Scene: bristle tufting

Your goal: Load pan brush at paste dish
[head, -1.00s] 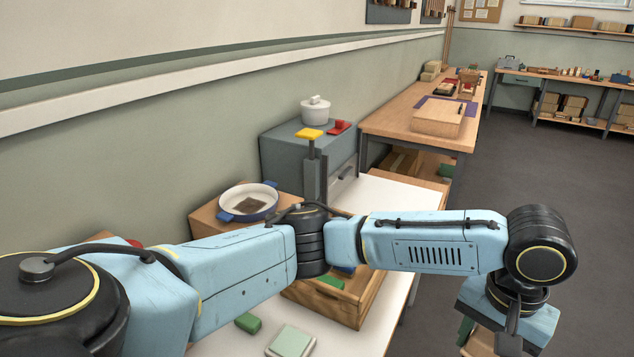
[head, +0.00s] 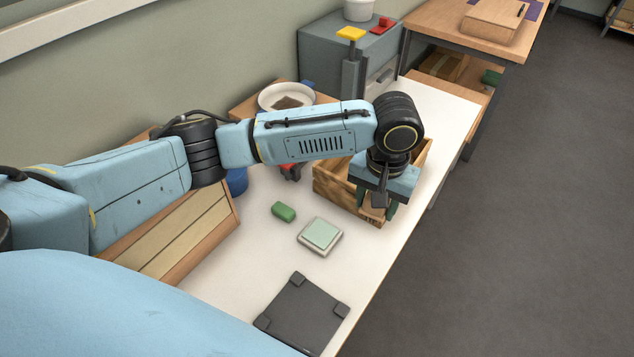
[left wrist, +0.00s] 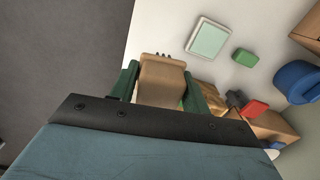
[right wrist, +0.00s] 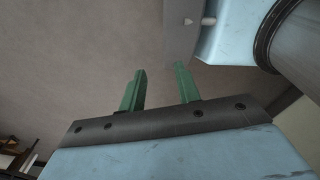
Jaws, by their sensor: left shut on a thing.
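My left gripper (head: 378,205) is shut on a wooden block (left wrist: 160,80) with several short dark tufts at its far end, seemingly the pan brush. It holds the brush by the near right corner of a wooden crate (head: 340,192); the arm hides part of the crate. A shallow white square dish with a pale green fill (head: 321,235), probably the paste dish, lies on the white table left of and nearer than the gripper. The dish also shows in the left wrist view (left wrist: 208,40), apart from the brush. My right gripper (right wrist: 160,90) is open and empty.
A green block (head: 284,211) lies beside the dish. A dark square plate with corner pads (head: 303,315) lies nearer. A slatted wooden board (head: 165,240) is at left; a white pan with a brown patch (head: 288,97) stands behind my arm. Open floor lies right.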

